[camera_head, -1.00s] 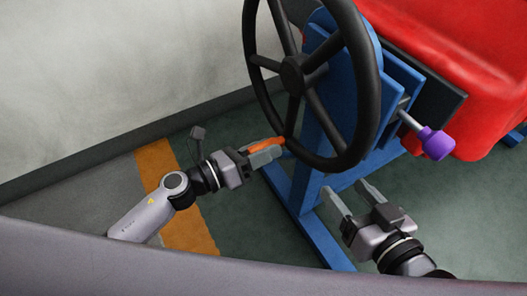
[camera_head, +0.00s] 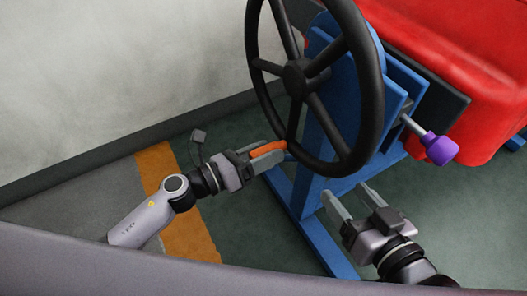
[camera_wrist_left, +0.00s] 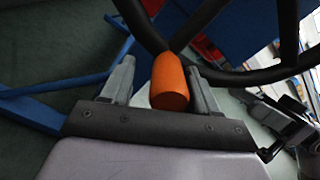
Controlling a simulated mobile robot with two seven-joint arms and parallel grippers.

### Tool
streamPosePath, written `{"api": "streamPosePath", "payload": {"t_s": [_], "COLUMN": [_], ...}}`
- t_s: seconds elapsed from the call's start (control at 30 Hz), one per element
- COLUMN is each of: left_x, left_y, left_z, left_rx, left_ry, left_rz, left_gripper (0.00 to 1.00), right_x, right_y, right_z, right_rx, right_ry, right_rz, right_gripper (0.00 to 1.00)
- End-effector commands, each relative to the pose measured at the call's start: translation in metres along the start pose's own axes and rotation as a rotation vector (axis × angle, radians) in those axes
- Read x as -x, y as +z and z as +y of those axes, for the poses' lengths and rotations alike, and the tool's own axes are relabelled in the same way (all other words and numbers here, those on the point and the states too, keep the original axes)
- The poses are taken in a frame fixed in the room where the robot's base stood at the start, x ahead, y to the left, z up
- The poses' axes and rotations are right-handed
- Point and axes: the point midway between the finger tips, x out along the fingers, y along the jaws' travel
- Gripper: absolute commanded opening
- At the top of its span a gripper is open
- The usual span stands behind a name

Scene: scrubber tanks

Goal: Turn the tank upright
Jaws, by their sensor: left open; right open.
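The large red tank (camera_head: 440,50) shows at the upper right in the head view, partly cut off, behind a blue stand (camera_head: 345,120). A black spoked handwheel (camera_head: 377,100) is mounted on the stand's near side. An orange handle (camera_head: 268,149) sticks out from the wheel's lower rim. My left gripper (camera_head: 262,153) is open at the handle. In the left wrist view the orange handle (camera_wrist_left: 169,82) lies between the two spread fingers; contact cannot be told. My right gripper (camera_head: 348,200) is open and empty, below the wheel and in front of the stand.
A purple knob (camera_head: 440,149) on a metal rod sticks out from the stand, right of the wheel. A pale wall (camera_head: 100,80) stands at the left. The green floor (camera_head: 450,225) is clear at the lower right. An orange stripe (camera_head: 160,163) marks the floor.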

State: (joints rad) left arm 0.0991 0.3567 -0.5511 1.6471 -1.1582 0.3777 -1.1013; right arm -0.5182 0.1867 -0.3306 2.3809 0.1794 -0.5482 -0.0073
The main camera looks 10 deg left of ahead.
Motion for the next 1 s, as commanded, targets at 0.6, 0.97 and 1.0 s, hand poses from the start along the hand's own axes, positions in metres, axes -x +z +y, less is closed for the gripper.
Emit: {"api": "streamPosePath", "payload": {"t_s": [0.6, 0.97, 1.0], "left_x": [0.069, 0.072, 0.072], "left_y": [0.0, 0.0, 0.0], "left_z": [0.001, 0.001, 0.001], "left_rx": [0.0, -0.001, -0.001], "left_ry": [0.004, 0.002, 0.002], "left_rz": [0.0, 0.0, 0.0], "left_gripper": [0.6, 0.6, 0.6], "right_x": [-0.004, -0.004, -0.004], "right_y": [0.001, -0.001, -0.001], "right_z": [-0.003, -0.003, -0.003], "right_rx": [-0.033, -0.034, -0.033], "right_ry": [-0.011, -0.011, -0.012], "right_rz": [-0.021, -0.017, -0.016], "right_gripper": [0.66, 0.66, 0.66]}}
